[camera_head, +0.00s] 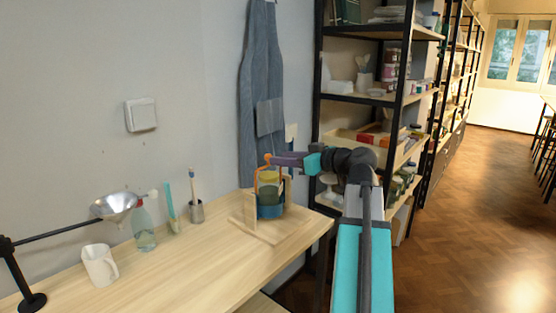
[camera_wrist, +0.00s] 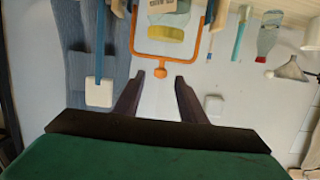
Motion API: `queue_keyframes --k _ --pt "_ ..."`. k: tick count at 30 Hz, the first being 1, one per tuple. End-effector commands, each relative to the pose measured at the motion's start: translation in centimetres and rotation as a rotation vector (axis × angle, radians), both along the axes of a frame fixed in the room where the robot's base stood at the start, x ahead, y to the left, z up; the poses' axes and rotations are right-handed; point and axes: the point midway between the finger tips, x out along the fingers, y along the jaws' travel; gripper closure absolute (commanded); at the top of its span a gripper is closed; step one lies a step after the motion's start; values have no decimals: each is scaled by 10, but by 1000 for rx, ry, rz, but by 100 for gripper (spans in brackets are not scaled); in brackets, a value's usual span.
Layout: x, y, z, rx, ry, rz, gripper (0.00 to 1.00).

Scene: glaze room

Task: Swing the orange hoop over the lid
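The orange hoop (camera_head: 257,178) stands up around a jar with a yellow-green lid (camera_head: 269,176), which sits in a blue holder (camera_head: 270,211) on a wooden base. In the wrist view, which is upside down, the orange hoop (camera_wrist: 134,35) frames the yellow lid (camera_wrist: 166,34), and its round orange knob (camera_wrist: 160,73) lies between my fingertips. My gripper (camera_wrist: 160,77) is open, with a visible gap on each side of the knob. In the head view my gripper (camera_head: 274,158) reaches in from the right at the hoop's top.
A white mug (camera_head: 99,265), a lamp (camera_head: 115,206), a bottle (camera_head: 144,229) and a brush cup (camera_head: 196,211) stand on the left of the table (camera_head: 190,272). A denim apron (camera_head: 261,90) hangs behind. Filled shelves (camera_head: 352,98) stand behind my arm. The table's front middle is clear.

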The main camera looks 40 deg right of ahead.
Motion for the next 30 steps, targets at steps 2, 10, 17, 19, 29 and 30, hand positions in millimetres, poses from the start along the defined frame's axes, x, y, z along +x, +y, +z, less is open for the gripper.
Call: queue_keyframes --k 2,10,17,19,29,30 --pt "-13 -2 2 -2 0 -1 62" --pt "-49 -11 11 -1 0 -2 62" --pt "-76 -18 17 -1 0 -1 62" --pt "-81 -19 19 -1 1 -1 62" --pt "-91 -21 21 -1 1 0 62" --pt "-90 -21 21 -1 1 0 62"
